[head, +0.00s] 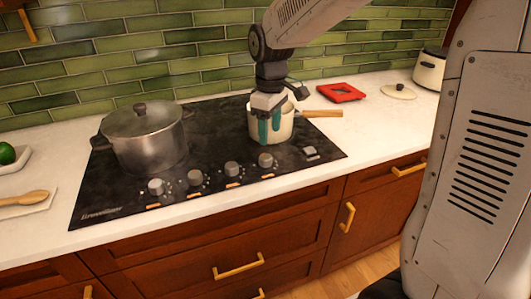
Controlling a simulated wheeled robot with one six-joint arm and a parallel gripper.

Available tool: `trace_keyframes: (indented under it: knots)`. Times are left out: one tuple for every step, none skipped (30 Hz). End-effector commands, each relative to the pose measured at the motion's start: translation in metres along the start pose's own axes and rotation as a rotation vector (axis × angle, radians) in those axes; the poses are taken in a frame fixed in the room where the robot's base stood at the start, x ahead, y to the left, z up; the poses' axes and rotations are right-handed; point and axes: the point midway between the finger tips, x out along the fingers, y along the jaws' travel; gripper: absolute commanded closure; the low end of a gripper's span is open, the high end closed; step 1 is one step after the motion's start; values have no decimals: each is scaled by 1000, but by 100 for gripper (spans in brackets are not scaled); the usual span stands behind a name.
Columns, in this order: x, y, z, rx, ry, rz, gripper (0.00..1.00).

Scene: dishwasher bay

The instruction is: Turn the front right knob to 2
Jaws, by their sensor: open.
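The black cooktop (108,195) has a row of several grey round knobs along its front edge. The rightmost round knob (266,160) is just below my gripper in the picture; the knob to its left (233,169) has an orange mark below it. Which one is the front right knob, and the printed numbers, are too small to tell. My gripper (269,131) has teal fingers, parted and pointing down, with nothing seen between them. It overlaps the cream saucepan (288,127) in the picture and appears above the knobs, apart from them.
A large lidded steel pot (150,148) stands on the left of the cooktop. The saucepan's wooden handle (322,113) points right. A square grey control (310,152) sits at the front right corner. A red trivet (341,92) and pale lid (398,91) lie on the counter.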

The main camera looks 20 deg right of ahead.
Motion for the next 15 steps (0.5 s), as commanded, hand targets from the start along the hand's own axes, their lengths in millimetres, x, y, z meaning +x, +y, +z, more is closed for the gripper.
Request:
trace_keyframes:
  knots:
    - [8,5,-8,-22,-5,-4,44]
    - [10,7,-11,-33,-5,-4,44]
    - [13,9,-15,-45,-6,-5,44]
    - [15,10,-16,-51,-7,-6,44]
    - [17,11,-18,-55,-7,-6,44]
    - [21,12,-19,-60,-7,-6,44]
    - [24,12,-19,-61,-8,-7,44]
    - [27,12,-19,-62,-9,-8,44]
    - [32,12,-19,-62,-9,-8,44]
    - [37,12,-19,-62,-8,-7,44]
    - [42,12,-18,-61,-9,-8,44]
    - [49,11,-18,-61,-9,-8,44]
    - [54,11,-18,-61,-10,-9,44]
    - [59,11,-18,-60,-10,-9,44]
    - [65,12,-18,-60,-9,-8,44]
